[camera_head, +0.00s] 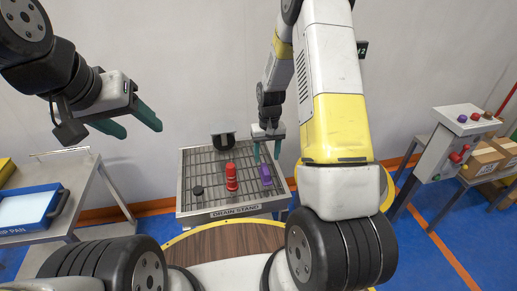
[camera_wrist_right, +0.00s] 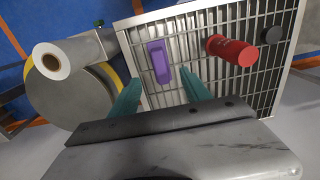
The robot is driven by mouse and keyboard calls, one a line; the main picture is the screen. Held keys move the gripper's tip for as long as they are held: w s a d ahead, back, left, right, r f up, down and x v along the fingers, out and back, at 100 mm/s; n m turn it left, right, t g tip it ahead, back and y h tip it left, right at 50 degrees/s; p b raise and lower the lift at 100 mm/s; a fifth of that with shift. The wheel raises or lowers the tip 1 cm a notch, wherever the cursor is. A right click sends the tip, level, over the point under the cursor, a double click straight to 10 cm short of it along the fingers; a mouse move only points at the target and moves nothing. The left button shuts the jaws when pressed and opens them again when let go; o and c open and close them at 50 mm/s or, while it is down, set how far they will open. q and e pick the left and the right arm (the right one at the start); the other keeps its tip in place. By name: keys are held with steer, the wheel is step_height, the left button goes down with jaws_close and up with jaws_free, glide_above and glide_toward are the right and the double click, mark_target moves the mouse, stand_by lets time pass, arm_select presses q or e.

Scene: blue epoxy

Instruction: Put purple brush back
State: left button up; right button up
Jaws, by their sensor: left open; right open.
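The purple brush (camera_head: 265,174) lies on the right part of the drain stand's grate (camera_head: 207,165) in the head view. In the right wrist view the purple brush (camera_wrist_right: 159,62) lies just beyond the fingertips, between their lines. My right gripper (camera_head: 266,152) is open above the stand, close to the brush; its green fingers also show in the right wrist view (camera_wrist_right: 162,88). I see no contact with the brush. My left gripper (camera_head: 140,125) is open and empty, raised at the left, away from the stand.
A red cylinder (camera_head: 231,177) stands on the grate left of the brush, with a small black disc (camera_head: 198,191) further left. A blue pan (camera_head: 28,210) sits on a cart at the left. A control box (camera_head: 450,140) and cardboard boxes (camera_head: 482,160) stand at the right.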

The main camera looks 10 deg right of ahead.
steer(key=s+r+t, duration=0.1)
steer(key=s+r, duration=0.2)
steer(key=r, duration=0.7)
steer(key=s+r+t, duration=0.1)
steer(key=s+r, duration=0.2)
steer(key=r, duration=0.8)
steer(key=s+a+r+t+y, duration=0.1)
steer(key=s+r+t, duration=0.1)
steer(key=s+r, duration=0.4)
steer(key=s+a+r+t, duration=0.1)
steer(key=s+r, duration=0.5)
steer(key=s, duration=0.6)
steer(key=shift+a+t+y, duration=0.25)
steer(key=shift+t+y, duration=0.15)
steer(key=shift+t, duration=0.1)
